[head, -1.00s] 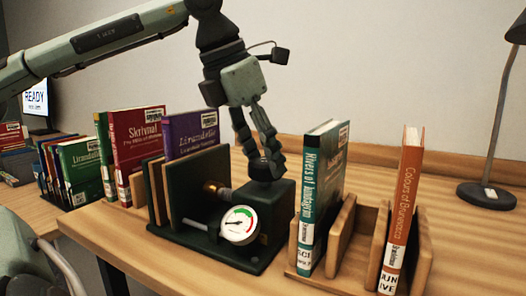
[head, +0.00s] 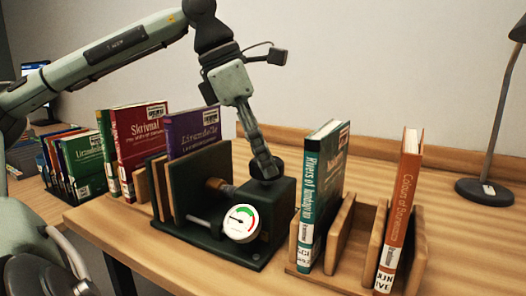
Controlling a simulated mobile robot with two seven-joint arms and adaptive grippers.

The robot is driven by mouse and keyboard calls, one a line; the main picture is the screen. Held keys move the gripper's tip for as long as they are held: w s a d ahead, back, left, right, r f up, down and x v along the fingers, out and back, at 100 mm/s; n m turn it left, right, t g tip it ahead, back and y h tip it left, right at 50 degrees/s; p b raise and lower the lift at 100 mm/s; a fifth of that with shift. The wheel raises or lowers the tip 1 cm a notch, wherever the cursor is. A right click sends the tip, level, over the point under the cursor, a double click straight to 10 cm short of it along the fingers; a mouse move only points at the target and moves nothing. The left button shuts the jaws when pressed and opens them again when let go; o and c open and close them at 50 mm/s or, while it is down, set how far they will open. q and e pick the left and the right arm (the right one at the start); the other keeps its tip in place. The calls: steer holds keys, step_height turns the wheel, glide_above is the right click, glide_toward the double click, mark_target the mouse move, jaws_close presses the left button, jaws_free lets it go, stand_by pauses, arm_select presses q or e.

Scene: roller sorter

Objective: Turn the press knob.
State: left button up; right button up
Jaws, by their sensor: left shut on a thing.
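The press (head: 216,250) is a dark green unit on the desk with upright plates, a brass-coloured fitting and a white dial gauge (head: 241,223). The black round press knob (head: 281,165) sits on top of its block (head: 272,203). My left gripper (head: 267,170) points down from above and is shut on the knob. Its fingers show nearly edge-on and hide part of the knob. The gauge needle points to the left, away from the green and red band. My right gripper is not in view.
A purple book (head: 192,133) stands in the press. Red (head: 141,145) and green books stand to its left. A wooden rack (head: 338,245) on the right holds a green book (head: 322,190) and an orange book (head: 401,205), close to the press. A lamp (head: 485,190) stands at far right.

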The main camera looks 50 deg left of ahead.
arm_select(q)
steer(key=o, duration=1.2)
steer(key=shift+c, duration=0.2)
steer(key=v, duration=1.2)
steer(key=shift+s, duration=0.1)
